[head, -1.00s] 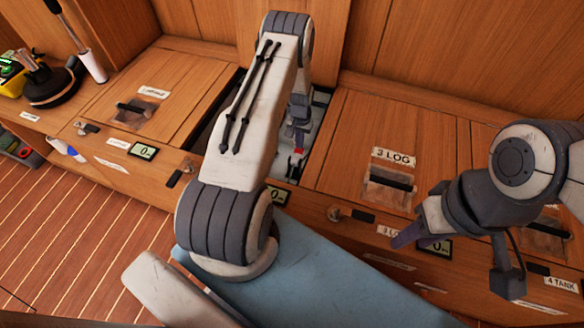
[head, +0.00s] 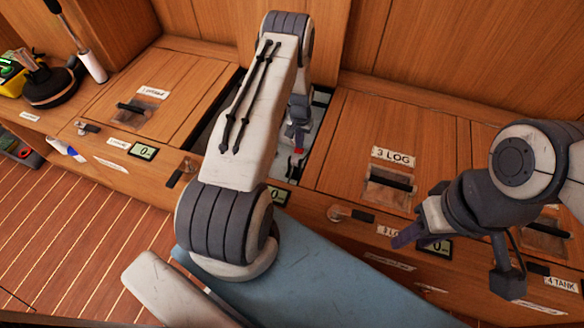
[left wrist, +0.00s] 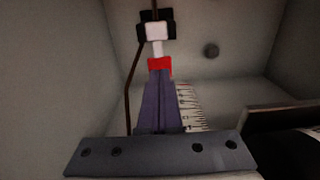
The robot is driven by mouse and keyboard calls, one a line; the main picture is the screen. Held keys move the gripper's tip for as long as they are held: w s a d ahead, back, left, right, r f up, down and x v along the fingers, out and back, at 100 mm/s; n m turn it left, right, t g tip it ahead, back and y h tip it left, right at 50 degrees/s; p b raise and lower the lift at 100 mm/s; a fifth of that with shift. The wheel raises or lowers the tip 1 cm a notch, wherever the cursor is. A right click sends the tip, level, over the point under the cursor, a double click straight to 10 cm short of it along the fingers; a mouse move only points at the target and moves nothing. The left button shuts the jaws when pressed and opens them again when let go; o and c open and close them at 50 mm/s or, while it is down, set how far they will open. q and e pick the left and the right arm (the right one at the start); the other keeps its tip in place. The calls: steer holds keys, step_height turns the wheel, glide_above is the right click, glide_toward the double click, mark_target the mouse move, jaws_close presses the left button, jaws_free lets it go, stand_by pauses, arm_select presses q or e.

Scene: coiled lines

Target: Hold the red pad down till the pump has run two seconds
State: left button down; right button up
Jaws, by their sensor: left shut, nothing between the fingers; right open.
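The red pad (left wrist: 160,65) sits below a white block and stem in the left wrist view, inside a pale compartment. A small red spot of it shows in the head view (head: 299,151). My left gripper (left wrist: 160,74) is shut and empty, its purple fingers together with their tips at the pad's lower edge. They look to be touching, but I cannot tell how far the pad is pressed. In the head view the left gripper (head: 297,137) reaches down into the open compartment, partly hidden by my arm. My right gripper (head: 410,235) is open and empty before the front panel.
A ruled scale (left wrist: 192,107) and a dark line (left wrist: 131,85) are inside the compartment. Closed wooden lids flank it, with a "3 LOG" label (head: 393,156) on the right one. The left front display (head: 142,152) reads 0. A black-based tool (head: 50,85) stands far left.

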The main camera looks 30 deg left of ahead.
arm_select(q)
steer(key=shift+f, duration=0.15)
steer(key=shift+f+b, duration=1.15)
steer(key=shift+f, duration=0.35)
steer(key=shift+r, duration=0.15)
stand_by(2.4)
step_height(320, 180, up, 9)
steer(key=p, duration=0.7)
stand_by(0.6)
